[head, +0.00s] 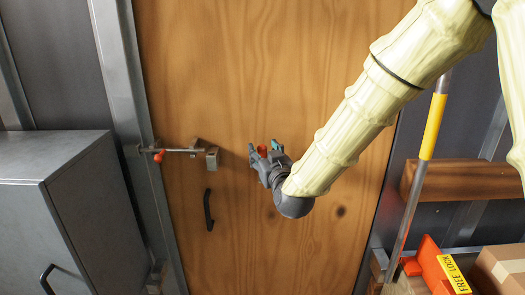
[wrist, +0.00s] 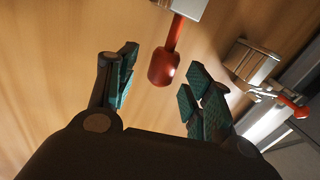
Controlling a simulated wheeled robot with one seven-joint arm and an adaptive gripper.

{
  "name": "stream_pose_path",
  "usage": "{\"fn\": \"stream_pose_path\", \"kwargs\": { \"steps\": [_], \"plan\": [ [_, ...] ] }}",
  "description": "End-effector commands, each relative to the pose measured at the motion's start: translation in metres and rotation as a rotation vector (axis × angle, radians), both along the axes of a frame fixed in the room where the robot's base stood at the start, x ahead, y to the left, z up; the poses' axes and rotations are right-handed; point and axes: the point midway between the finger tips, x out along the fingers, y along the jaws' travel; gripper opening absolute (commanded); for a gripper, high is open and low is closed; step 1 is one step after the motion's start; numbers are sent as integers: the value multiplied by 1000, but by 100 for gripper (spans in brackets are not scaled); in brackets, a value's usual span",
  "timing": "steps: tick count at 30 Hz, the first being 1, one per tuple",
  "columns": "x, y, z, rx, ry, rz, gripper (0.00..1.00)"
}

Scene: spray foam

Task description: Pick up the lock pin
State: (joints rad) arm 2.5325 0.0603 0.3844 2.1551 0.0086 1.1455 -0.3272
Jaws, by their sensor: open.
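A red-handled piece, which looks like the lock pin (wrist: 164,66), hangs from a pale metal block (wrist: 180,7) at the top of the wrist view. In the head view its red part (head: 262,151) shows between the fingers, partly hidden by my gripper (head: 264,156). My gripper is open in front of the wooden door (head: 260,60). In the wrist view the fingers (wrist: 158,84) with teal pads stand to the left and right of the red handle, with gaps on both sides. I see no contact.
A metal bolt with a red knob (head: 159,156) and a bracket (head: 211,158) sits left of my gripper. A black door handle (head: 208,210) is below it. A grey cabinet (head: 70,170) stands at left.

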Motion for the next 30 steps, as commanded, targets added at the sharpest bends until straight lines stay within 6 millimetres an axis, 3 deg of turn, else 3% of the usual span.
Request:
{"fn": "stream_pose_path", "kwargs": {
  "steps": [6,16,24,30],
  "plan": [
    [19,6,1,0,0,1,51],
    [23,7,-1,0,0,1,51],
    [22,7,0,0,0,0,4],
    [22,7,0,0,0,0,0]
  ]
}}
